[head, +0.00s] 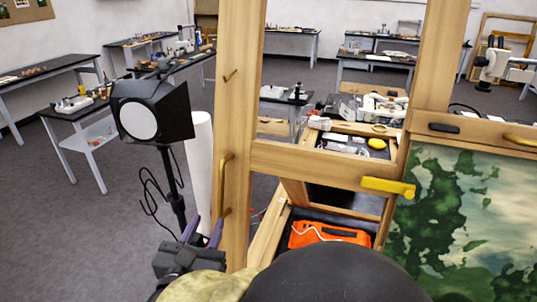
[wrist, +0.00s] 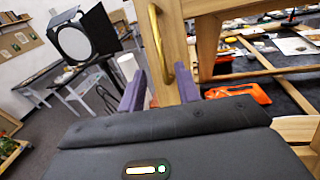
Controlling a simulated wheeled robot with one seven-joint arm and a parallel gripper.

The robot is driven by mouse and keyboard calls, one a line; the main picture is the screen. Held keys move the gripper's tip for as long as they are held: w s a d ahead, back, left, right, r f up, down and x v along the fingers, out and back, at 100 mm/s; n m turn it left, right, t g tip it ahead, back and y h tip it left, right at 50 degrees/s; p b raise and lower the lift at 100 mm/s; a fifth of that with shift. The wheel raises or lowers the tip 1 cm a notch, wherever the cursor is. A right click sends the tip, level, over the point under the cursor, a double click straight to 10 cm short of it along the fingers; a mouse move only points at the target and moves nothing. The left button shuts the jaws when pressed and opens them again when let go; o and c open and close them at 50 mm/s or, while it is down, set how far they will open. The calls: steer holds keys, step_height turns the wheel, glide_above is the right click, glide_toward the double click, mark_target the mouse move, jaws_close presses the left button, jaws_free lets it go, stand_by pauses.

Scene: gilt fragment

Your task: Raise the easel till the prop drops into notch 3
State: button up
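The wooden easel (head: 330,163) stands close in front of me, with a left post, a crossbar and a painting (head: 470,215) at the right. A brass handle (head: 223,185) is on the left post; it also shows in the wrist view (wrist: 157,40). A yellow latch-like piece (head: 388,187) sits on the crossbar near the painting. My gripper (head: 203,232) has two purple fingers, spread apart and empty, just below and left of the handle. In the wrist view my gripper (wrist: 160,86) points at the post and the handle's lower end. I cannot make out the prop or the notches.
A black studio lamp (head: 150,110) on a stand and a white roll (head: 199,165) are left of the easel. An orange case or tool (head: 325,235) lies low behind the frame. Worktables with small items stand behind. Grey floor is clear at the left.

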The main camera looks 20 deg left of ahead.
mark_target(220, 193)
steer(key=w+p, duration=0.1)
steer(key=w, duration=0.2)
steer(key=w+a+p, duration=0.1)
steer(key=w, duration=0.2)
steer(key=w+a+p, duration=0.1)
steer(key=w+p, duration=0.1)
steer(key=w, duration=0.2)
steer(key=shift+r, duration=0.1)
steer(key=shift+w, duration=0.7)
steer(key=shift+s, duration=0.3)
steer(key=shift+c, duration=0.2)
steer(key=shift+s, duration=0.1)
jaws_close()
